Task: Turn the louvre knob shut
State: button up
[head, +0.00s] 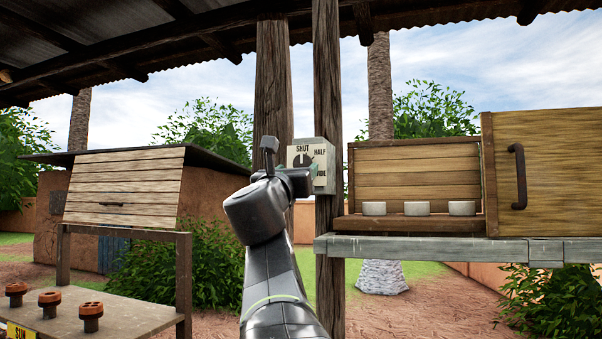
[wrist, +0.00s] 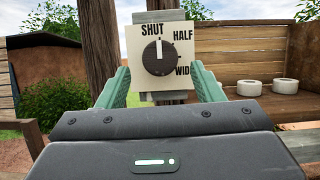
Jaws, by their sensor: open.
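The louvre knob (wrist: 158,57) is a round dark knob on a pale dial plate (wrist: 135,42) marked SHUT, HALF and WIDE. Its white pointer line stands about straight up, close to the SHUT mark. In the head view the dial plate (head: 320,158) is on a grey box on a wooden post, and my arm partly covers the knob. My gripper (wrist: 159,76) is open, its green fingers to the left and right of the knob in the wrist view. It holds nothing. Whether the fingertips reach the knob's depth cannot be told.
A table (head: 120,318) with brown pots (head: 91,316) stands at left.

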aim_at(301, 164)
jog(key=b+v, duration=0.1)
jog(key=v, duration=0.7)
jog(key=p+x, duration=0.3)
jog(key=x, duration=1.1)
jog(key=shift+s, duration=0.15)
